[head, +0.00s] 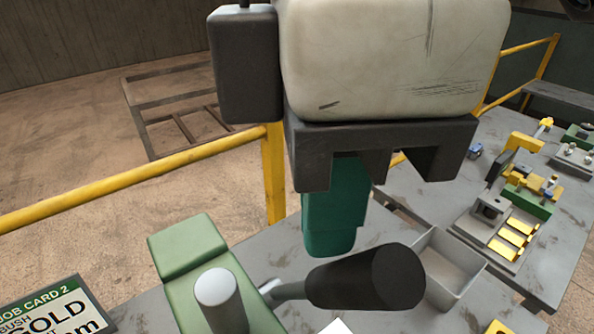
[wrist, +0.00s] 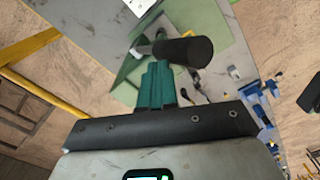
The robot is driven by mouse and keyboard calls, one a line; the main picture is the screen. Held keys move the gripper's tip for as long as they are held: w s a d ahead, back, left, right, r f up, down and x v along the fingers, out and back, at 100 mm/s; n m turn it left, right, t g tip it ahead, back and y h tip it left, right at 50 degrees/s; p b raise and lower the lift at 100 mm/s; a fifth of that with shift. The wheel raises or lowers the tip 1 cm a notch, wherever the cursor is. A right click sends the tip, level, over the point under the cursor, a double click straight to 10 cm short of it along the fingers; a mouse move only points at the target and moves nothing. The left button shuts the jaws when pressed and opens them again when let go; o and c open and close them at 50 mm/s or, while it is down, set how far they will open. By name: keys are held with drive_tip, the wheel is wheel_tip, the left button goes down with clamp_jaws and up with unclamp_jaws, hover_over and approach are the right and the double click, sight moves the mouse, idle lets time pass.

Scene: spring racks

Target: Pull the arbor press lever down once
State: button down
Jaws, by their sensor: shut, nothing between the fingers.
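The arbor press (head: 188,246) is a green body with a pale round post (head: 216,287) at the lower middle of the head view. Its lever has a metal rod (head: 288,291) and a thick black grip (head: 352,282), which points right. In the wrist view the black grip (wrist: 185,50) lies just beyond the fingertips. My gripper (head: 330,250) has teal fingers, shut together and empty, pointing down just behind and above the lever in the head view. The fingers also show in the wrist view (wrist: 158,70). I cannot tell whether they touch the lever.
A grey open bin (head: 447,265) stands right of the lever on the grey bench. A job card (head: 55,312) is at lower left. Another table with yellow and green fixtures (head: 520,190) is at the right. A yellow rail (head: 130,178) runs behind the bench.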

drive_tip(key=shift+s+d+f, duration=0.55)
drive_tip(key=shift+s+f, duration=0.15)
drive_tip(key=shift+s, duration=0.2)
drive_tip(key=shift+s+d+f+b, duration=0.3)
drive_tip(key=shift+s+d+f, duration=0.15)
drive_tip(key=shift+s+f, duration=0.35)
drive_tip(key=shift+s+d+f+b, duration=0.25)
drive_tip(key=shift+s+d+f, duration=0.25)
drive_tip(key=shift+f, duration=0.35)
